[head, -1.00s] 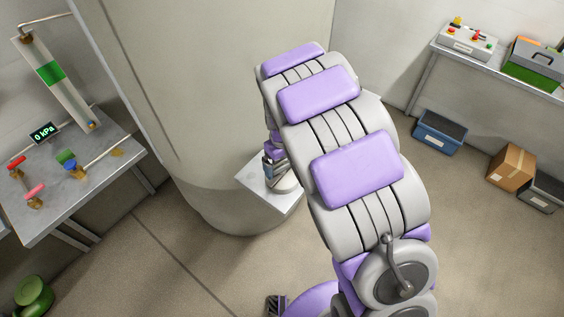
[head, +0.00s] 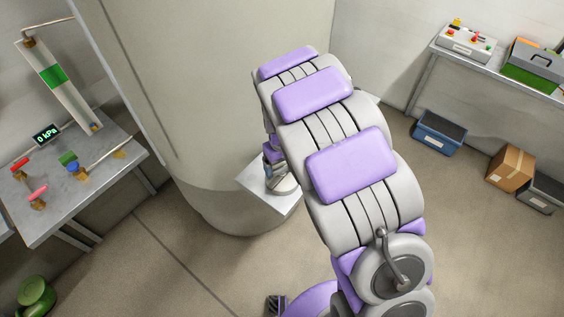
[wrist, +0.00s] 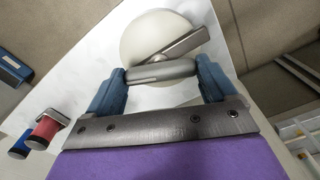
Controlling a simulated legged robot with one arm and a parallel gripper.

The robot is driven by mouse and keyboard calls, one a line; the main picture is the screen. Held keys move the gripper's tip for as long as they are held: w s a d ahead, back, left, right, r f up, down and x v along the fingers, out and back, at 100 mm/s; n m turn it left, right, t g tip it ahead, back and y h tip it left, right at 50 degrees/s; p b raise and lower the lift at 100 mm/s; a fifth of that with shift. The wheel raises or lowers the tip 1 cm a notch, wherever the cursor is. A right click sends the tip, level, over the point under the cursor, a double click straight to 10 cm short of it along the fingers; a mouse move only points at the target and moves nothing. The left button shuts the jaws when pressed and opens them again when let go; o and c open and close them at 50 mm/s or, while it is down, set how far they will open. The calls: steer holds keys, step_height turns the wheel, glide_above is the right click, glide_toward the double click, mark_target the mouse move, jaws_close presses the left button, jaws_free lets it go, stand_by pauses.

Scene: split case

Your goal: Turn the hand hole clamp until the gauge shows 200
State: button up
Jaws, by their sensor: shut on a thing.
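In the wrist view, my gripper (wrist: 163,73) is shut on the grey handle bar of the hand hole clamp (wrist: 184,44), its two blue fingers at the bar's ends. The clamp's flat grey arm slants across a pale round cover (wrist: 150,32) just behind the bar. In the head view, my arm hides the clamp and most of the gripper, beside a white ledge (head: 252,183) at the foot of the big column. The gauge display (head: 46,135) on the left bench reads 0 kPa.
The left bench (head: 100,165) holds red, blue and green valves and a sight tube with a green band (head: 55,75). The big beige column (head: 215,110) stands close behind my arm. Blue and cardboard boxes (head: 511,166) lie at right. The floor between is open.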

mark_target(281, 167)
steer(key=m+p, duration=0.5)
steer(key=m, duration=0.1)
steer(key=shift+r, duration=0.2)
steer(key=shift+f+m+p, duration=0.15)
steer(key=shift+m+p, duration=1.25)
steer(key=shift+m, duration=0.7)
steer(key=o, duration=0.8)
steer(key=shift+a, duration=0.1)
steer(key=shift+o, duration=0.2)
step_height(281, 167, up, 17)
steer(key=p, duration=0.1)
steer(key=shift+p, duration=0.4)
